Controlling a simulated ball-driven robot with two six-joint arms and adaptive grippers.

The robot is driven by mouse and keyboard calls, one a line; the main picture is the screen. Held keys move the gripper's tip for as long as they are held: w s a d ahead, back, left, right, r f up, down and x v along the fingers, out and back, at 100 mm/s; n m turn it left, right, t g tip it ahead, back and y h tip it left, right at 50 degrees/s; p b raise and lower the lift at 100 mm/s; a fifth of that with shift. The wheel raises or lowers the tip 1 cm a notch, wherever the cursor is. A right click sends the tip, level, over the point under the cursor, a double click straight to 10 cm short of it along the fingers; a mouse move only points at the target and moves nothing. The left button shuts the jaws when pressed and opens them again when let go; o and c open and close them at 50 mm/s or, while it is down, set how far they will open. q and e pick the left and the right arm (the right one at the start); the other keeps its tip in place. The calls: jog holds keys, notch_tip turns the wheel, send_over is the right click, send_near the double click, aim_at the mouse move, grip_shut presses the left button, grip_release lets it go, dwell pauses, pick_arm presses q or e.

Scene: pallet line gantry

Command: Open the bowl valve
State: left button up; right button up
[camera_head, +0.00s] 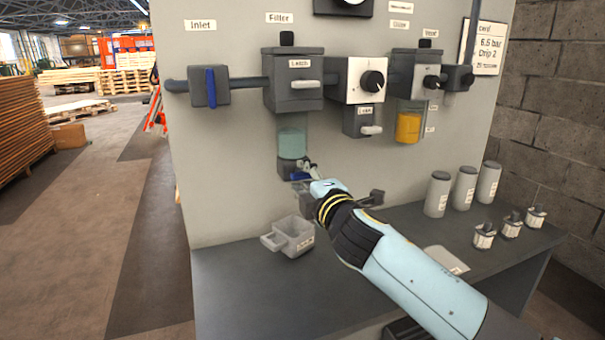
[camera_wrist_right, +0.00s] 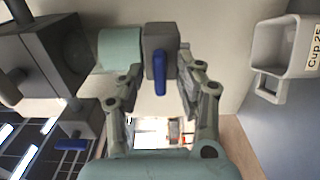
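The bowl valve is a dark block (camera_wrist_right: 161,40) with a blue lever (camera_wrist_right: 160,74), below the teal filter bowl (camera_head: 292,142). In the head view its blue lever (camera_head: 299,176) is small and partly hidden by my gripper. In the right wrist view the bowl (camera_wrist_right: 120,50) is left of the valve. My right gripper (camera_head: 311,170) is at the valve. In the wrist view its fingers (camera_wrist_right: 160,80) are spread, one on each side of the lever, with gaps. No grip on the lever shows. My left gripper is not in view.
A grey cup (camera_head: 293,236) stands on the bench (camera_head: 235,285) below the valve. The inlet valve's blue lever (camera_head: 211,88) hangs vertically at upper left. Regulator (camera_head: 358,80) and amber lubricator bowl (camera_head: 408,127) are to the right. Grey canisters (camera_head: 437,194) and small fittings (camera_head: 484,236) stand on the bench's right.

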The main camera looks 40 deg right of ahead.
jog(key=shift+w+d, duration=0.2)
jog(key=shift+w, duration=0.5)
grip_shut()
